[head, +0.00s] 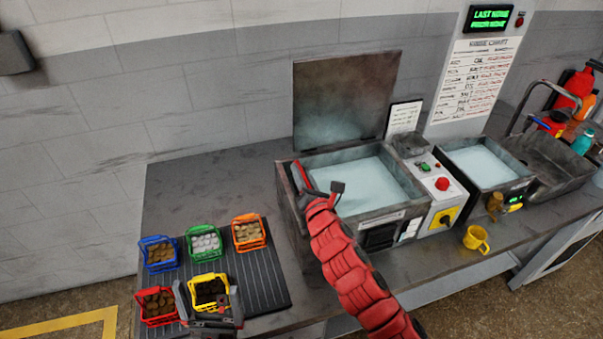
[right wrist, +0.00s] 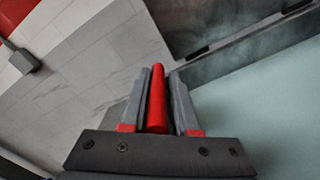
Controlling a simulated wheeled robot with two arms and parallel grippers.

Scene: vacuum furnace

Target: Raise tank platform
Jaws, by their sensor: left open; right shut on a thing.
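The large tank (head: 393,213) stands open on the bench, filled with pale blue liquid (head: 368,184). No platform shows clearly beneath the liquid. My right gripper (head: 302,180) is at the tank's left side, near its rim. In the right wrist view its fingers (right wrist: 157,100) are shut on an upright red rod-like handle (right wrist: 157,85).
Blue (head: 158,253), green (head: 204,242), orange (head: 248,232) and red baskets (head: 157,306) stand on the ribbed mat (head: 262,284). The raised lid (head: 345,98) stands behind the tank. A control box (head: 440,190), smaller tank (head: 480,165) and yellow mug (head: 476,239) are to its right.

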